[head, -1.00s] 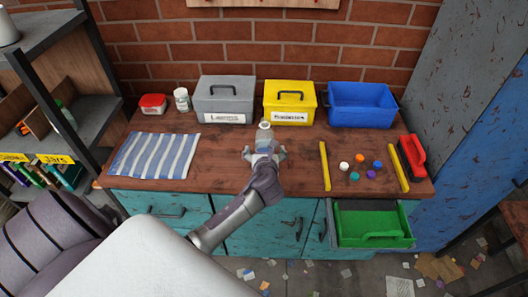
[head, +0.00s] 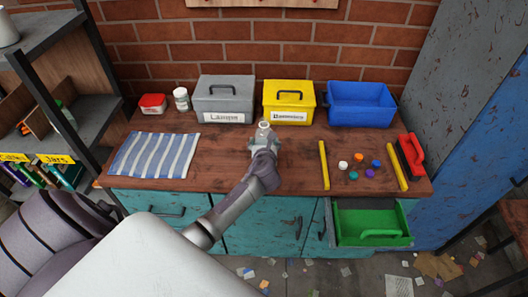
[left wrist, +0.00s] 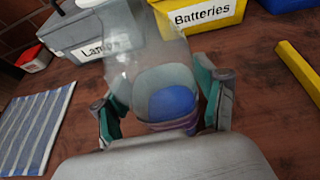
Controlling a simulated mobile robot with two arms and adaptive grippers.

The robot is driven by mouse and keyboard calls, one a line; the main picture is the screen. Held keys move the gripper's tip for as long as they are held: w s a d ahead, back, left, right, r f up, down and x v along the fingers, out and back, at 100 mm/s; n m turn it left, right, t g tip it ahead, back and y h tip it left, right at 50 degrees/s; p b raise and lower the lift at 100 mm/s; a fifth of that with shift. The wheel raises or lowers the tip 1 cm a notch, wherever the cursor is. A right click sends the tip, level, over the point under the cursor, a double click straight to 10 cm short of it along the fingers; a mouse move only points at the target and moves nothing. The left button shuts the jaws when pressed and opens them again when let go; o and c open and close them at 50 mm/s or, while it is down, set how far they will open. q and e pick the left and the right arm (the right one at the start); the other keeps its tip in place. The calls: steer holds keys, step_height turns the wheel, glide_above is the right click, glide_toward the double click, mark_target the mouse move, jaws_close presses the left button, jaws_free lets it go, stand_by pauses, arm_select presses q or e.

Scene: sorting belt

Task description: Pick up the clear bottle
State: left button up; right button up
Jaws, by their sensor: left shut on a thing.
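The clear bottle (head: 264,131) stands upright on the wooden bench, in front of the gap between the grey and yellow boxes. In the left wrist view the bottle (left wrist: 157,75) is see-through, with a blue patch low on it. My left gripper (head: 264,146) is shut on the bottle, with one finger on each side of its lower part; the left wrist view shows both fingers (left wrist: 163,108) against it. The bottle's base is partly hidden by the gripper. My right gripper is not in view.
Behind stand a grey "Lamps" box (head: 224,99), a yellow "Batteries" box (head: 289,101) and a blue bin (head: 361,104). A striped cloth (head: 155,155) lies left. Yellow bars (head: 324,165), several caps (head: 359,167) and a red-handled brush (head: 411,155) lie right.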

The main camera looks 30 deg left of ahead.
arm_select(q)
steer(key=c, duration=0.4)
